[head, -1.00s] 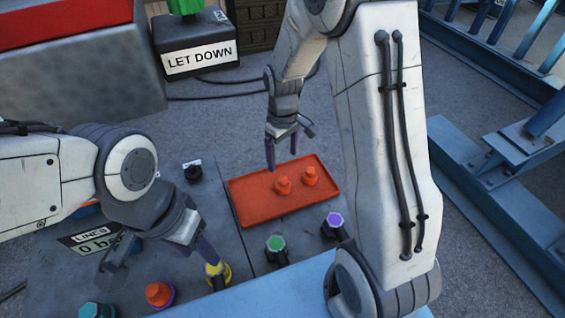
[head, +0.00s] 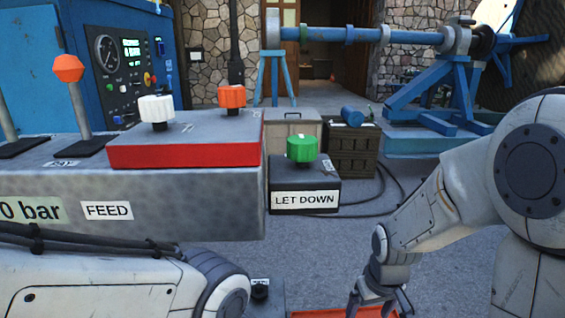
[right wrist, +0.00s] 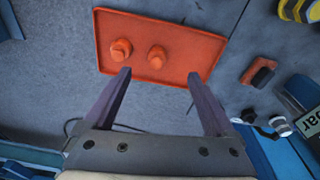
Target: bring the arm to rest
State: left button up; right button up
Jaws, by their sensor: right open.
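My right gripper (head: 381,300) hangs pointing down at the lower right of the head view. In the right wrist view its two fingers (right wrist: 160,92) stand apart with nothing between them. They point toward an orange tray (right wrist: 208,50), above its near edge in the picture. Two orange caps (right wrist: 121,50) (right wrist: 156,57) lie in the tray. In the head view only a strip of the tray (head: 330,313) shows at the bottom edge. My left arm enters at the lower left of the head view, and its gripper is out of the frame.
A grey console with a red panel (head: 185,157) carries white and orange knobs. A black LET DOWN box (head: 305,199) with a green knob (head: 302,149) stands beside it, its cable on the floor. A blue reel stand (head: 440,100) is behind. Grey floor (head: 330,250) lies open between.

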jog(key=s+a+r+n+g+y, duration=0.1)
jog(key=s+a+r+n, duration=0.25)
jog(key=s+a, duration=0.45)
jog(key=s+a+r+n+g, duration=0.1)
jog(key=s+a+r+n, duration=0.1)
jog(key=s+a+r, duration=0.6)
notch_tip(320, 180, up, 8)
jog(key=s+d+p, duration=0.1)
jog(key=d+p, duration=0.1)
jog(key=p, duration=1)
jog(key=shift+s+r+p, duration=0.2)
jog(key=shift+p, duration=0.2)
jog(key=shift+d, duration=0.1)
jog(key=shift+c, duration=0.3)
